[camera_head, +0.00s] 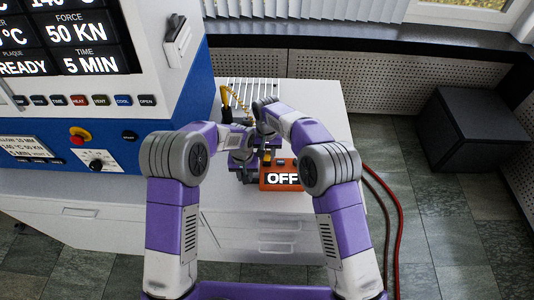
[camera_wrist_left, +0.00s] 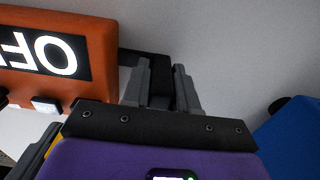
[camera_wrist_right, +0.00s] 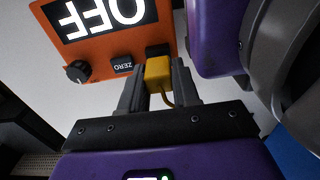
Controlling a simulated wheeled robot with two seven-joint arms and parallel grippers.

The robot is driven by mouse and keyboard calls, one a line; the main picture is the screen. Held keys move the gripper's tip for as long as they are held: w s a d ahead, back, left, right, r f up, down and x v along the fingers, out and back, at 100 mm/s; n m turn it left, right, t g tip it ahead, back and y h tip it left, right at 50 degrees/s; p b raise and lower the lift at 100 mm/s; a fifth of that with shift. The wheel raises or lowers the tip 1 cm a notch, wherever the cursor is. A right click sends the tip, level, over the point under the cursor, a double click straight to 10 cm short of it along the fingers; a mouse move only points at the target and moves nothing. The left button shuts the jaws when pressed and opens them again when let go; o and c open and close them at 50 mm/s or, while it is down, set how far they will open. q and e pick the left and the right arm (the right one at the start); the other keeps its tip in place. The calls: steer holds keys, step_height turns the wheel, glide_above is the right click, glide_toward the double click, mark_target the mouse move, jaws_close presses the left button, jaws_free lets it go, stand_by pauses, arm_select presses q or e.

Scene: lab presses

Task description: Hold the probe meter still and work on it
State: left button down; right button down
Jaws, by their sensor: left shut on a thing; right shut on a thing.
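The probe meter (camera_head: 267,187) is an orange box on the white worktop, its display reading OFF. In the left wrist view the meter (camera_wrist_left: 101,30) is at upper left. My left gripper (camera_wrist_left: 161,82) is shut on a black part (camera_wrist_left: 155,62) at the meter's side. My right gripper (camera_wrist_right: 158,82) is shut on a yellow plug (camera_wrist_right: 157,72) at the meter's edge, with a yellow cable leaving it. I cannot tell how far the plug is seated. A ZERO button (camera_wrist_right: 122,66) and a black knob (camera_wrist_right: 77,71) are on the meter. In the head view my arms partly hide both grippers.
A large blue and white press (camera_head: 100,120) with readouts stands at left. A coiled yellow cable (camera_head: 238,99) is behind my grippers, near a ribbed plate (camera_head: 262,88). A black box (camera_head: 470,130) stands on the floor.

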steer(key=shift+r, duration=0.7)
stand_by(0.8)
steer(key=shift+r, duration=2.95)
arm_select(q)
steer(key=c, duration=0.8)
jaws_free()
step_height(320, 180, up, 12)
steer(key=shift+r, duration=0.1)
arm_select(e)
steer(key=shift+s, duration=0.1)
